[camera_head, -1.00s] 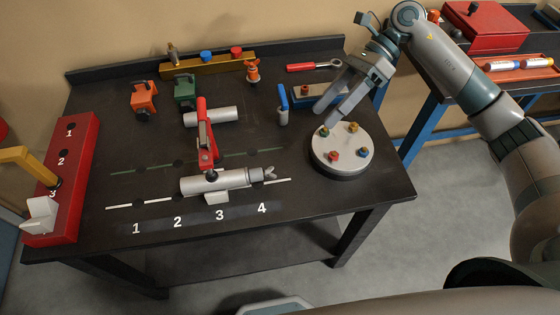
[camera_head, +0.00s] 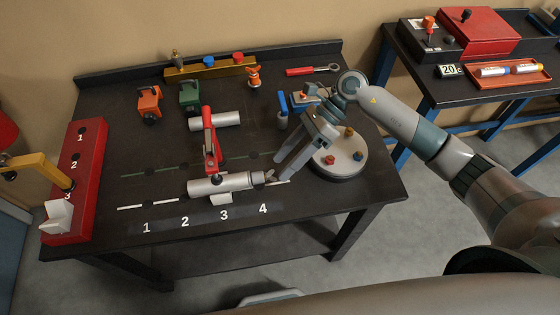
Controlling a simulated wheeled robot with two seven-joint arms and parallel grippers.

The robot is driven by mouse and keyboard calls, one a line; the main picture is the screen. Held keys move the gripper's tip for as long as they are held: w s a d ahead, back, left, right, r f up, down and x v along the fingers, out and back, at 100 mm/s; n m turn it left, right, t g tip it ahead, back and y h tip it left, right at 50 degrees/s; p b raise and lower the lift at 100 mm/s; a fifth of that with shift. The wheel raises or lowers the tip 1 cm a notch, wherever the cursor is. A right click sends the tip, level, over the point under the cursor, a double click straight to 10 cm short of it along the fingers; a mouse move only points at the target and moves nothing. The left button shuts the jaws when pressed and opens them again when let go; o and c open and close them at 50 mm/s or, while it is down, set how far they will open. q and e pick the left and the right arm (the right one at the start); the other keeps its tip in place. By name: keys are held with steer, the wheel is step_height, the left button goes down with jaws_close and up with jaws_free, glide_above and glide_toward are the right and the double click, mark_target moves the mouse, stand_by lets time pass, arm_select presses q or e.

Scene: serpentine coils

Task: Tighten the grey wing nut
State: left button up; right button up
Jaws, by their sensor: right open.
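The grey wing nut (camera_head: 270,176) is at the right end of a silver cylinder (camera_head: 220,184) lying along the white line above numbers 2 to 4. A red-handled clamp (camera_head: 210,140) stands over the cylinder. My right gripper (camera_head: 281,171) comes down from the upper right with its two fingers apart. Its fingertips are just right of the wing nut, very close to it; whether they touch it I cannot tell. My left gripper is not in view.
A round grey plate (camera_head: 342,162) with coloured knobs stands right of the fingers, partly hidden by them. A blue-handled tool (camera_head: 283,112) is behind. A red numbered rack (camera_head: 82,180) is at the left. The table's front right is clear.

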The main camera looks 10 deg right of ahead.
mark_target(271, 176)
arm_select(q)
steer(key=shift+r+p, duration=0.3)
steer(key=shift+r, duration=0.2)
arm_select(e)
steer(key=shift+x, duration=1.3)
steer(key=c, duration=1.1)
steer(key=shift+w+f+b, duration=0.1)
steer(key=shift+f+b, duration=0.15)
steer(key=shift+b, duration=0.35)
arm_select(q)
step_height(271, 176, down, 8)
steer(key=b, duration=0.7)
arm_select(e)
steer(key=g, duration=0.1)
steer(key=m+g, duration=0.1)
steer(key=g, duration=0.1)
steer(key=shift+w+f+m, duration=0.25)
steer(key=shift+f+m, duration=0.1)
steer(key=shift+m, duration=0.05)
steer(key=shift+d+r+m+g+y+b, duration=0.1)
steer(key=shift+r+m+g+y+b, duration=0.1)
steer(key=shift+m+g+y+b, duration=0.5)
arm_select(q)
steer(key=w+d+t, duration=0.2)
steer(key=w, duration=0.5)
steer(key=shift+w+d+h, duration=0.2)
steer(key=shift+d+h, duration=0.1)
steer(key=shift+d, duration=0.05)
arm_select(e)
steer(key=shift+n+h, duration=0.3)
